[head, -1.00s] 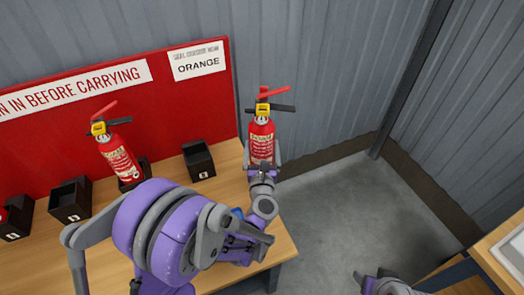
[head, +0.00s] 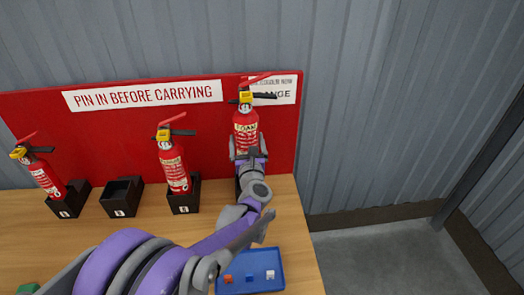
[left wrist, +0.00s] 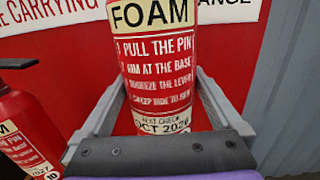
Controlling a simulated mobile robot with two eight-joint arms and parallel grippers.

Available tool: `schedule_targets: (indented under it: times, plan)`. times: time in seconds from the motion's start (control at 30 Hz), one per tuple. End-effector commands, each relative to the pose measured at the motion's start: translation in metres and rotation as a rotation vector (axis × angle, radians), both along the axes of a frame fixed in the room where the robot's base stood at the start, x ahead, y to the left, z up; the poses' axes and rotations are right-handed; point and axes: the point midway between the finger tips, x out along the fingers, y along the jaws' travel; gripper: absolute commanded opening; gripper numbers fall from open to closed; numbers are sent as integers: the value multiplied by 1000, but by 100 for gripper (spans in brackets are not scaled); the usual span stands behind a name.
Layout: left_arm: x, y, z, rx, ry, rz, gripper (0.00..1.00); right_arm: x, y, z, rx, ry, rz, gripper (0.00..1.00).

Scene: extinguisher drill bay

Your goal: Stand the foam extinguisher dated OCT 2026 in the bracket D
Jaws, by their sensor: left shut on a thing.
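My left gripper (head: 248,157) is shut on a red foam extinguisher (head: 246,127) at the right end of the red board. In the left wrist view the extinguisher (left wrist: 155,60) reads FOAM and, low on its label, NEXT CHECK OCT 2026. It looks roughly upright, with a yellow part at its black and red levers. A dark sliver of the rightmost bracket (head: 238,187) shows behind my gripper. The extinguisher's base is hidden, so I cannot tell whether it is in that bracket. The bracket letters are too small to read. My right gripper is not in view.
Two other red extinguishers stand in brackets, one at far left (head: 46,180) and one nearer (head: 175,172). An empty black bracket (head: 122,196) is between them. A blue tray (head: 233,287) with small coloured pieces lies at the table's front right. A grey wall is behind.

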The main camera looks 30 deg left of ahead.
Motion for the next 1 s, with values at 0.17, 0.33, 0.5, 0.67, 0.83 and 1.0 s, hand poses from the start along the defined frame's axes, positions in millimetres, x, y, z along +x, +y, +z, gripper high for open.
schedule_targets:
  times: [0.17,0.33,0.5,0.67,0.83,1.0]
  plan:
    - [-1,4,1,5,-1,8,0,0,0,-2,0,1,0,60]
    - [-1,4,-5,4,-1,8,0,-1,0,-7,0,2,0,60]
    - [-1,4,-14,4,0,7,0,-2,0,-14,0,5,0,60]
    - [-1,4,-23,4,0,7,0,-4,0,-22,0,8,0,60]
    - [-1,3,-34,4,0,7,0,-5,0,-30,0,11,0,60]
    - [-1,4,-43,4,0,7,0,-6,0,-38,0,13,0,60]
